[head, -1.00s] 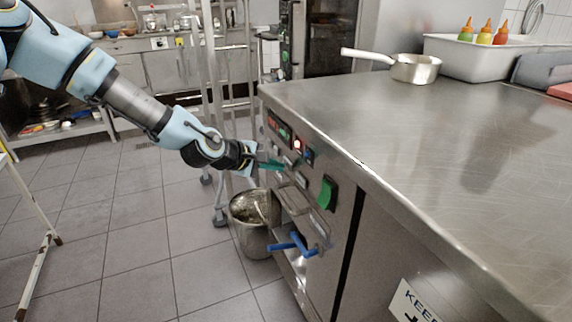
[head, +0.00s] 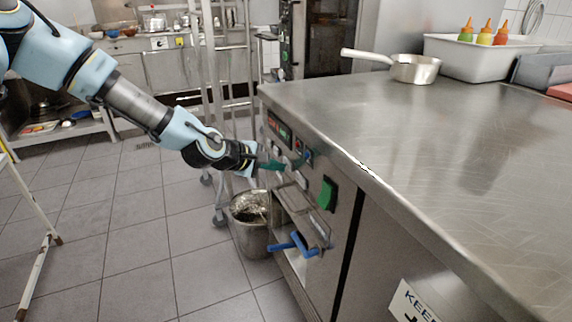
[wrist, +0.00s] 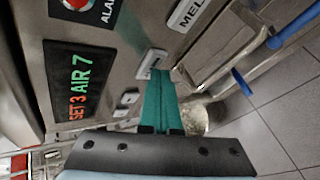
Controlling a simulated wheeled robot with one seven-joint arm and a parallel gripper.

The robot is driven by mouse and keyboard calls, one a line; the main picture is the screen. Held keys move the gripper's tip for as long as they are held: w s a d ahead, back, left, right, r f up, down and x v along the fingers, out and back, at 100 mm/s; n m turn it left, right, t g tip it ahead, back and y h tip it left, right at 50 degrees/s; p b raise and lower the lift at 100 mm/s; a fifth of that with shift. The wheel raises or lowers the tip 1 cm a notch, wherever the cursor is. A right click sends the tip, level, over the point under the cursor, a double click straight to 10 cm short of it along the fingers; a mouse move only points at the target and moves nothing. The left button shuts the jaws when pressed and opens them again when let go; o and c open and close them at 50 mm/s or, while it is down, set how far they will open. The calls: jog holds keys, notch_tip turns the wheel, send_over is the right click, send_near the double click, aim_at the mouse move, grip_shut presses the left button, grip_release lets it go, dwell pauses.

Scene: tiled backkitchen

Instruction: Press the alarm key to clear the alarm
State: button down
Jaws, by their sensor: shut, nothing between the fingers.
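The control panel of the steel counter unit carries a red-and-green display (wrist: 80,88) reading "SET 3 AIR 7". A lamp (wrist: 76,3) with red on it, beside a cut-off "ALA" label, shows at the top of the wrist view; in the head view the lamp (head: 298,146) looks dull. Small pale keys (wrist: 127,97) sit beside the display. My gripper (wrist: 160,80) has teal fingers, shut and empty. Its tips are at the lower edge of another pale key (wrist: 151,63); I cannot tell whether they touch it. In the head view my gripper (head: 276,165) is at the panel.
A green rocker switch (head: 327,194) and blue handles (head: 295,244) are right of and below my gripper. A metal bucket (head: 252,235) stands on the floor by the unit. A saucepan (head: 415,69) is on the counter. A wheeled rack (head: 220,110) stands behind my arm.

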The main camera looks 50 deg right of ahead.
jog(key=shift+w+a, duration=0.2)
jog(key=shift+a, duration=0.45)
jog(key=shift+w+a+p, duration=0.3)
jog(key=shift+a+p, duration=0.05)
jog(key=shift+a, duration=0.45)
jog(key=shift+w+a+p, duration=0.35)
jog(key=shift+a, duration=0.4)
jog(key=shift+w+a+p, duration=0.3)
jog(key=shift+a+p, duration=0.05)
jog(key=shift+a, duration=0.45)
jog(key=w+a+r+m+t+y+p, duration=0.1)
jog(key=w+a+r+y+p, duration=0.15)
jog(key=a, duration=0.65)
jog(key=w+a+r+m+y+p, duration=0.1)
jog(key=w+a+m+y, duration=0.15)
jog(key=a, duration=0.55)
jog(key=w+a+r+t+y+p, duration=0.1)
jog(key=w+a+r+y+p, duration=0.15)
jog(key=a, duration=0.65)
jog(key=s+a+r+y+p, duration=0.1)
jog(key=s+a+r+p, duration=0.1)
jog(key=a+r, duration=0.5)
jog(key=s+a+r+y+p, duration=0.1)
jog(key=a+r, duration=0.5)
jog(key=a, duration=0.7)
jog(key=shift+s+a+r+y+p, duration=0.4)
jog(key=shift+y+p, duration=0.2)
jog(key=shift+y, duration=0.15)
